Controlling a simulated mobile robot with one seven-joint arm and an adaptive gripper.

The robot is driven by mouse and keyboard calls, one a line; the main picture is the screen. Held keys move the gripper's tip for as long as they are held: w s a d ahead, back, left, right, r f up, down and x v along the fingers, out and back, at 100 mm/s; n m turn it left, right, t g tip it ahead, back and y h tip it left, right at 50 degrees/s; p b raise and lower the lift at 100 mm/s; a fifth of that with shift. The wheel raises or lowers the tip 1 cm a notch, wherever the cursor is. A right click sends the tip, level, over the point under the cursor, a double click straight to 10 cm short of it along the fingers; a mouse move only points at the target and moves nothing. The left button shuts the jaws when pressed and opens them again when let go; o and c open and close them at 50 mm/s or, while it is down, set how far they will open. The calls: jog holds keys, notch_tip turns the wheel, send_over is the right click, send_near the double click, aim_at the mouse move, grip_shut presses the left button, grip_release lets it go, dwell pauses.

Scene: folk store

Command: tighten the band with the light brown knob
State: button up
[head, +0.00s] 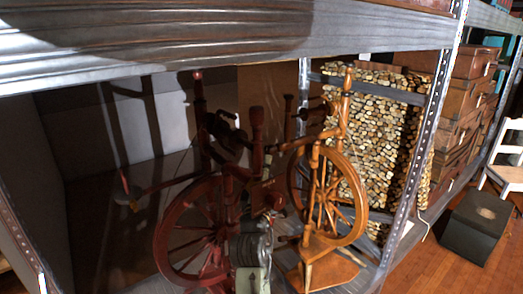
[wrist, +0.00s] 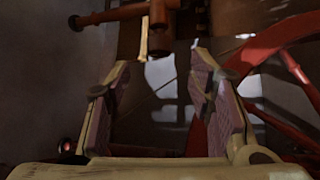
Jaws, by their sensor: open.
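Two wooden spinning wheels stand on the shelf in the head view: a dark red one (head: 163,240) and a light orange-brown one (head: 361,205) to its right. A light brown rod with a rounded end (head: 271,149) sticks out left from the upper part of the orange-brown one. My gripper (wrist: 162,65) is open and empty in the wrist view. A brown knob-like wooden end (wrist: 160,40) with a crossbar shows just beyond and above the gap between the fingertips. I cannot tell whether it is the task's knob. The drive band cannot be made out.
A red wheel rim (wrist: 265,47) is close on the right in the wrist view. A metal shelf beam (head: 200,35) crosses above, and an upright (head: 425,130) stands right. Stacked logs (head: 385,125) are behind. A dark box (head: 475,225) sits on the floor.

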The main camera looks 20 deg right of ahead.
aim_at(269, 152)
jog(key=p+x, duration=0.2)
jog(key=x, duration=0.7)
jog(key=shift+w+d, duration=0.15)
jog(key=shift+w, duration=0.1)
grip_shut()
jog(key=shift+f+b, duration=0.15)
jog(key=shift+b, duration=0.45)
